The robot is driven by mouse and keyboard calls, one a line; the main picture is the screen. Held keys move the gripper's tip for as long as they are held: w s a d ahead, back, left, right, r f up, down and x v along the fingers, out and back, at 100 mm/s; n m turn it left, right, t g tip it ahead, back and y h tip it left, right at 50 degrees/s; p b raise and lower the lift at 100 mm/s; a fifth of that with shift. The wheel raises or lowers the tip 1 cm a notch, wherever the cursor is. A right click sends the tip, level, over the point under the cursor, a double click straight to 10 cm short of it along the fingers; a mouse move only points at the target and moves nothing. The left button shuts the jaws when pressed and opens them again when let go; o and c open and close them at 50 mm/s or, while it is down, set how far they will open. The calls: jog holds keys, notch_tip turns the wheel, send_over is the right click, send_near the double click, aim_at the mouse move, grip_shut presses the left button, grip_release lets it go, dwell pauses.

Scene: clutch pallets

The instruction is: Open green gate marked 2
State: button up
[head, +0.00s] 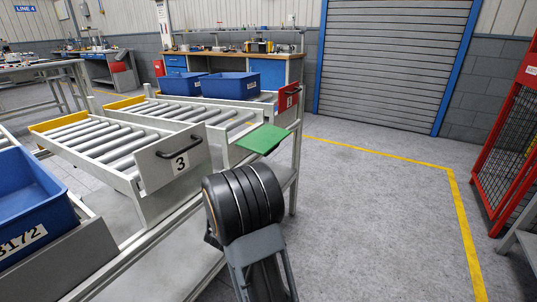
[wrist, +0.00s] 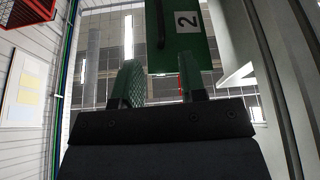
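The green gate (head: 263,138) is between the gate marked 3 and the red gate in the head view. It looks tipped outward, lying nearly flat, with its top-lit side showing. In the wrist view the green gate (wrist: 182,48) hangs at the top, its white label 2 (wrist: 187,21) turned sideways and its dark handle (wrist: 160,24) beside the label. My gripper (wrist: 161,84) has its two green-padded fingers apart, with nothing seen between them. The handle is beyond the fingertips, apart from them. In the head view my dark wrist hides the fingers.
The grey gate marked 3 (head: 171,163) stands upright at left of the green gate. A red gate (head: 289,97) and blue bins (head: 230,85) are behind it. A red mesh cage (head: 505,150) stands at right. The floor inside the yellow line (head: 465,222) is clear.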

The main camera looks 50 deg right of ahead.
aim_at(269, 153)
jog(key=b+x, duration=0.2)
jog(key=x, duration=1.1)
grip_shut()
jog(key=shift+r, duration=0.2)
